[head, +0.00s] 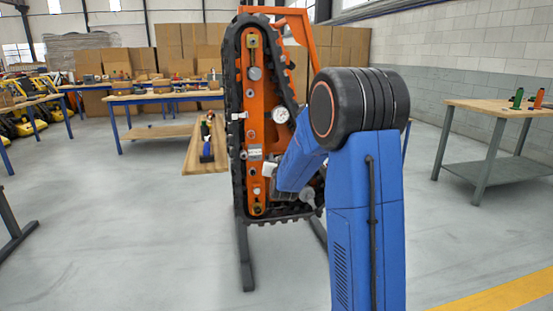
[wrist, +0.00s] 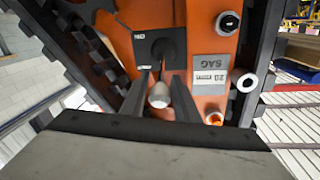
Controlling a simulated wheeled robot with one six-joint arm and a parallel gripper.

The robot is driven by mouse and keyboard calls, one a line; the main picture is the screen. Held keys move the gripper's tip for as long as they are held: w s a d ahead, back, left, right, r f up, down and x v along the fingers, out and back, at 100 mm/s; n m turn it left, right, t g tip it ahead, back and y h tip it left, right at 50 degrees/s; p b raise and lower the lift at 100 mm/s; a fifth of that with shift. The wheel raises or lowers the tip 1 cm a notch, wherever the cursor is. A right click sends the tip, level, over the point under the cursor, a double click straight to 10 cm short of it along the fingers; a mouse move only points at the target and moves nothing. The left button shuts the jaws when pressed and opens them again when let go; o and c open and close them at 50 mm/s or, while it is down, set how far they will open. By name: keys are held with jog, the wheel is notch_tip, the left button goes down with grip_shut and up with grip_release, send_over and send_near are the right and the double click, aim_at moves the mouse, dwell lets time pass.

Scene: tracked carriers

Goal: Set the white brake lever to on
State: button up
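The white brake lever (wrist: 159,96) shows in the wrist view as a rounded white knob in front of a black plate (wrist: 148,48) on the orange carrier face. My gripper (wrist: 163,78) has its two dark fingers close along both sides of the knob, with no clear gap, so it looks shut on it. A small label at the plate's upper left is too small to read for certain. In the head view the tracked carrier (head: 255,110) stands upright on a dark stand. My blue arm reaches to its right side and hides the lever there.
Black track lugs (wrist: 90,50) run close on the left. A wooden board with tools (head: 205,145) stands left of the carrier, and a workbench (head: 500,110) to the right.

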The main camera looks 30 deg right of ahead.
jog(key=shift+w+d, duration=0.35)
jog(key=shift+w, duration=0.3)
jog(key=shift+c, duration=0.3)
grip_shut()
